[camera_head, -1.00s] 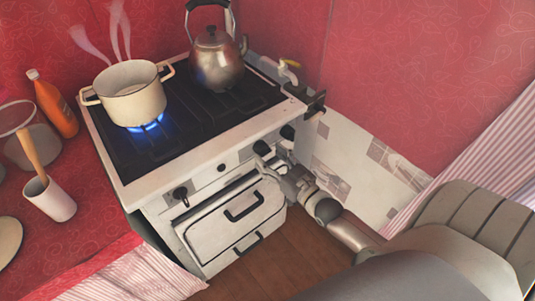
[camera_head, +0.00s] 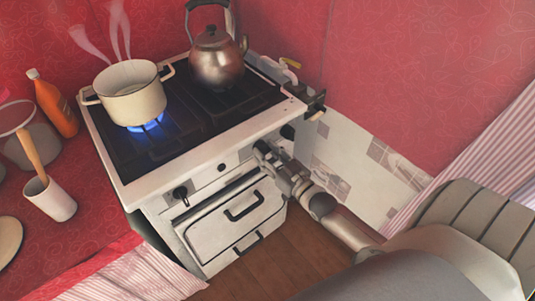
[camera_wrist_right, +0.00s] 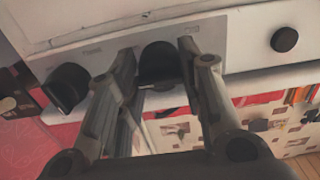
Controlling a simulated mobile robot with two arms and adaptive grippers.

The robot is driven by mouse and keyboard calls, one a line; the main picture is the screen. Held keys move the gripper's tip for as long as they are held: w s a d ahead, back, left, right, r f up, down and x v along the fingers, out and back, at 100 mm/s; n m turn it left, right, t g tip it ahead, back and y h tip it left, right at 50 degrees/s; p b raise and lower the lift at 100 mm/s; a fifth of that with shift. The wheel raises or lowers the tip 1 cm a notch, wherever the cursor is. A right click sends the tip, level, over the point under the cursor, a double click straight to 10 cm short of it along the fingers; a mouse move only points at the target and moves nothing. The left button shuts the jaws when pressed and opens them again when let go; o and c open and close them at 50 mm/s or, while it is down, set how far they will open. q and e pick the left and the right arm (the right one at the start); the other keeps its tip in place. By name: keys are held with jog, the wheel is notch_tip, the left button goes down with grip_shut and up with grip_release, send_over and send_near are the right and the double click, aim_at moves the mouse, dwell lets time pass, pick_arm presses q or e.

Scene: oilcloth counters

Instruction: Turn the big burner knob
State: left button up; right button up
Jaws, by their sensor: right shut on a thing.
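The cream stove has a front panel (camera_head: 201,180) with several black knobs. My right gripper (camera_head: 264,153) is at the big burner knob, right of the panel's middle. In the right wrist view the big burner knob (camera_wrist_right: 158,63) is between the fingers of my right gripper (camera_wrist_right: 161,72), which are shut on it. Its pointer ridge lies roughly level there. The fingers hide its sides. Another large black knob (camera_wrist_right: 67,88) is beside it, and a small round knob (camera_wrist_right: 285,39) is on the other side. A further knob (camera_head: 180,194) is near the panel's left end. My left gripper is not in view.
A cream pot (camera_head: 136,96) steams over a lit blue flame (camera_head: 146,127). A metal kettle (camera_head: 216,60) stands on the back right of the hob. The oven door handle (camera_head: 244,206) sticks out below the knobs. Open floor (camera_head: 275,263) lies in front of the stove.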

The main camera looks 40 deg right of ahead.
jog(key=shift+r+m+p, duration=0.1)
jog(key=shift+m+p, duration=0.45)
jog(key=shift+m, duration=0.35)
jog(key=shift+m+p, duration=0.4)
jog(key=shift+m, duration=0.8)
jog(key=shift+m+p, duration=0.35)
jog(key=shift+m, duration=1.95)
jog(key=o, duration=1)
jog(key=shift+o, duration=0.2)
jog(key=shift+s, duration=0.1)
jog(key=s, duration=1.1)
jog(key=shift+s+d, duration=0.4)
